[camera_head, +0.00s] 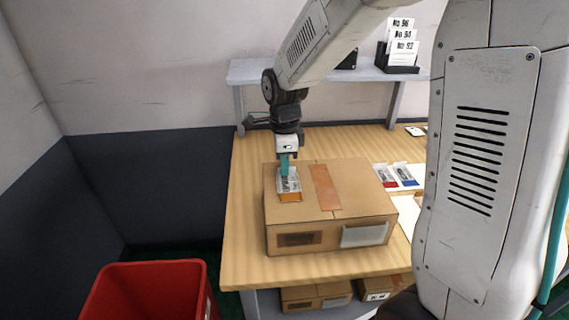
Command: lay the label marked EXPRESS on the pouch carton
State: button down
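The carton (333,233) stands on the wooden table, with a pale pouch (364,234) on its front face and a brown tape strip (324,187) across its top. A white label with dark print and an orange end (289,186) is at the left part of the carton's top. Its print is too small to read surely. My gripper (285,168) points down with its teal fingers close together at the label's far end, seemingly shut on it. Whether the label lies fully flat on the carton cannot be told.
Two more labels, one with a red end (386,177) and one with a blue end (405,175), lie right of the carton. A shelf (260,72) behind holds a card rack (400,62). A red bin (150,290) stands front left. Cartons (316,296) sit below the table.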

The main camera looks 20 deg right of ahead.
jog(key=c, duration=2.1)
grip_release()
jog(key=o, duration=0.5)
